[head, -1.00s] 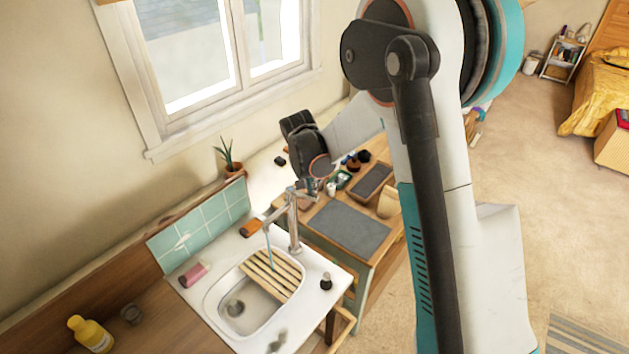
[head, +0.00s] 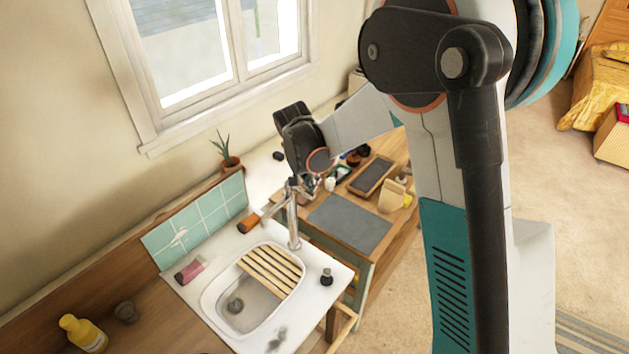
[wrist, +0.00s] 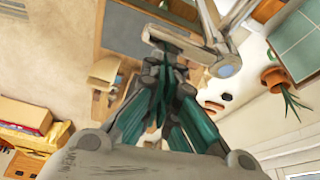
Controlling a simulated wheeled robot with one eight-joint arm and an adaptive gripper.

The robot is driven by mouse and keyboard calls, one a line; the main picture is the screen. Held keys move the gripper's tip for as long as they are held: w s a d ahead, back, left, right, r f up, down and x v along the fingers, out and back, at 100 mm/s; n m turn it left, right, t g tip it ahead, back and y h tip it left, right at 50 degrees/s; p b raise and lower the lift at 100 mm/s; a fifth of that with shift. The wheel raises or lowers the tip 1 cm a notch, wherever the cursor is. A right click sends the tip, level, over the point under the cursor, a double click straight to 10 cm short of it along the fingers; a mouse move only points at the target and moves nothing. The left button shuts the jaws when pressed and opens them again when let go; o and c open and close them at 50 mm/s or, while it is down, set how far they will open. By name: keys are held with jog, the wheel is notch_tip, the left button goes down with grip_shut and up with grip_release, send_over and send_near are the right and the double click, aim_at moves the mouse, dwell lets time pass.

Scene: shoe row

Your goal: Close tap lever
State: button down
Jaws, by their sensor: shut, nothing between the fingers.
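The chrome tap (head: 293,222) stands upright at the back right of the white sink (head: 210,302), its spout reaching left over the basin. No water stream shows under the spout. My gripper (head: 305,187) is at the top of the tap, by the lever, which it mostly hides in the head view. In the wrist view the tap (wrist: 222,48) runs close beside my gripper (wrist: 165,62), whose fingers are together and empty. The fingertips appear close against the lever's grey bar; I cannot tell if they touch it.
A slatted wooden rack (head: 271,270) lies across part of the basin. A wooden workbench (head: 345,225) is just behind, and a potted plant (head: 228,158) stands by the window.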

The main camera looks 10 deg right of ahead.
notch_tip(320, 180, up, 10)
jog(key=f, duration=0.1)
jog(key=s+d+r+n+t+b, duration=0.15)
jog(key=s+d+b, duration=0.3)
jog(key=s, duration=0.45)
jog(key=s+d+f+n+b, duration=0.1)
jog(key=s+f+n+b, duration=0.1)
jog(key=s, duration=0.5)
jog(key=s+d+f+n+t+y+b, duration=0.1)
jog(key=s+f+n+b, duration=0.1)
jog(key=s+f+b, duration=0.3)
jog(key=s+d+f+n+t+y+b, duration=0.1)
jog(key=s+f+b, duration=0.3)
jog(key=s, duration=0.5)
jog(key=shift+d+n+b, duration=0.3)
jog(key=shift+n+b, duration=0.2)
jog(key=shift+n, duration=0.15)
jog(key=shift+t, duration=0.35)
